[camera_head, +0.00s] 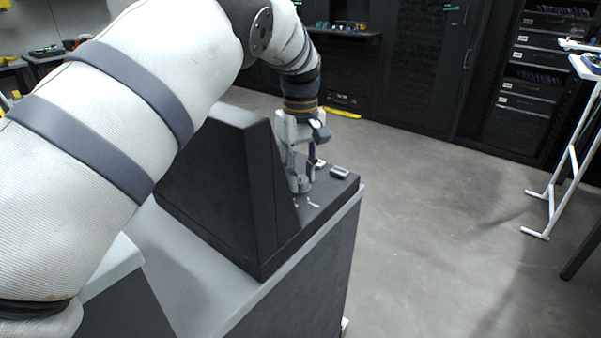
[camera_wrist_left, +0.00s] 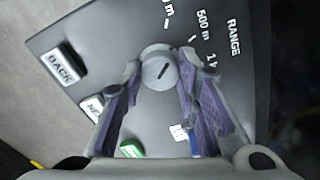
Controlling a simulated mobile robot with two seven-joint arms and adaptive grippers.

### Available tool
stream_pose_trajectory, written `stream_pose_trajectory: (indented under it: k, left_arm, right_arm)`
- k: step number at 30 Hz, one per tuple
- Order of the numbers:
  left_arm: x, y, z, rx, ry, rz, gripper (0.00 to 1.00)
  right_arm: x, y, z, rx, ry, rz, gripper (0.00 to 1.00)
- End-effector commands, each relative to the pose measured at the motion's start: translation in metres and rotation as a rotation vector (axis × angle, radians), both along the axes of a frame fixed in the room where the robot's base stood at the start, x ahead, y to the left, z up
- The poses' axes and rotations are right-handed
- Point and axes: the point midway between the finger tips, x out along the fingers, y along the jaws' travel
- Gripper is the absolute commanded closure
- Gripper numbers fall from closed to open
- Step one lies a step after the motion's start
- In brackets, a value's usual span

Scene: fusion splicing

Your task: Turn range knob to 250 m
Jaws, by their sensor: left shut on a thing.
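The range knob (camera_wrist_left: 157,69) is a round grey knob with a dark pointer line, on a dark panel (camera_wrist_left: 105,45). The printed words RANGE and 500 m show beside it; other marks are cut off or partly hidden. The pointer line slants toward the upper right of the left wrist view. My left gripper (camera_wrist_left: 160,80) has its purple-padded fingers on either side of the knob and is shut on it. In the head view, my left gripper (camera_head: 302,168) reaches down to the knob (camera_head: 302,185) on the device's panel. My right gripper is not in view.
A BACK button (camera_wrist_left: 63,65), a partly hidden button marked NE (camera_wrist_left: 93,107) and a green button (camera_wrist_left: 131,149) are near the fingers. The device's tall dark housing (camera_head: 220,170) stands beside my gripper. The device is on a grey bench (camera_head: 300,270). Open floor lies right.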

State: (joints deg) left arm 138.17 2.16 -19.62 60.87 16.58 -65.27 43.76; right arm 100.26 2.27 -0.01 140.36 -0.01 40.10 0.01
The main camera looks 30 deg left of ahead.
Motion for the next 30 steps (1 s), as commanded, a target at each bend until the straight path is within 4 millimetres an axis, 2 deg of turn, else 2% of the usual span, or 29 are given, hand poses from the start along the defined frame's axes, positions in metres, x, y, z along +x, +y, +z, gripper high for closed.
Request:
stream_pose_trajectory:
  k: [6, 15, 30]
  left_arm:
    - [-0.0004, 0.0002, -0.0010, 0.001, 0.003, 0.171, 0.99]
    - [-0.0004, 0.0000, -0.0010, 0.001, 0.003, 0.328, 0.99]
    - [-0.0006, -0.0003, -0.0011, -0.001, 0.004, 0.397, 0.99]
  right_arm:
    - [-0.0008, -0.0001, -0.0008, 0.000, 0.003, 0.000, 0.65]
    - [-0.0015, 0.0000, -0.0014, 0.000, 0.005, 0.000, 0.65]
    - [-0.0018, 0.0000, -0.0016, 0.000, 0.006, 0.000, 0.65]
